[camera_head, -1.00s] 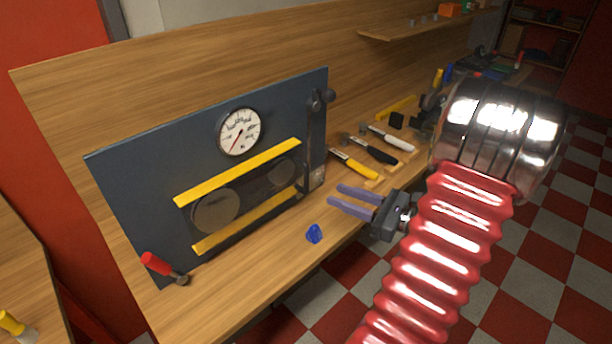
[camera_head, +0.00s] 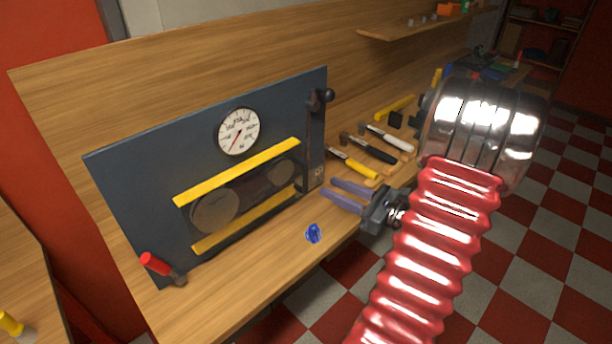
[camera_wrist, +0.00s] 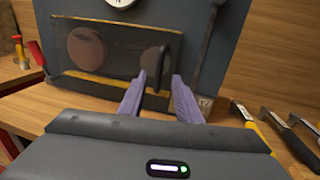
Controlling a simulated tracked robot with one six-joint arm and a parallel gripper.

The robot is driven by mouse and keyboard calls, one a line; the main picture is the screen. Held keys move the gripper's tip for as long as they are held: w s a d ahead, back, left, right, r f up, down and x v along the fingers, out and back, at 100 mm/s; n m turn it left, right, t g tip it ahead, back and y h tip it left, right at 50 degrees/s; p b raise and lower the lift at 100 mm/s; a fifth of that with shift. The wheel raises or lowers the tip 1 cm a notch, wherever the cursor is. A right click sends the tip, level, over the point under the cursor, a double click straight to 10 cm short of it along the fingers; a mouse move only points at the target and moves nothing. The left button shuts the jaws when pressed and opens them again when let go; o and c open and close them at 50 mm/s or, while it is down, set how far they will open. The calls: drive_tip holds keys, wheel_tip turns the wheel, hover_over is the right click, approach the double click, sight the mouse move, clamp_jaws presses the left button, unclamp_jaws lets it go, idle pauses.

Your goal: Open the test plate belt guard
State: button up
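The test plate (camera_head: 140,180) is a dark blue upright panel on the bench. Its belt guard (camera_head: 242,191) is a dark see-through cover between two yellow strips, with two round discs behind it. The guard is closed over them; it also shows in the wrist view (camera_wrist: 122,60). A dark upright handle (camera_wrist: 158,66) stands at the guard's right side. My gripper (camera_head: 328,189) has purple fingers, apart and empty, to the right of the guard. In the wrist view my gripper (camera_wrist: 157,83) points at the handle, which appears between the fingertips; no contact is visible.
A lever (camera_head: 314,135) with a dark knob stands at the plate's right edge. A gauge (camera_head: 238,131) sits above the guard. Hammers (camera_head: 372,150) lie to the right.

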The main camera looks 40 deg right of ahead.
sight(306, 188)
drive_tip(key=x, duration=0.9)
drive_tip(key=shift+w+a, duration=0.1)
drive_tip(key=shift+w, duration=0.25)
clamp_jaws()
idle(0.4)
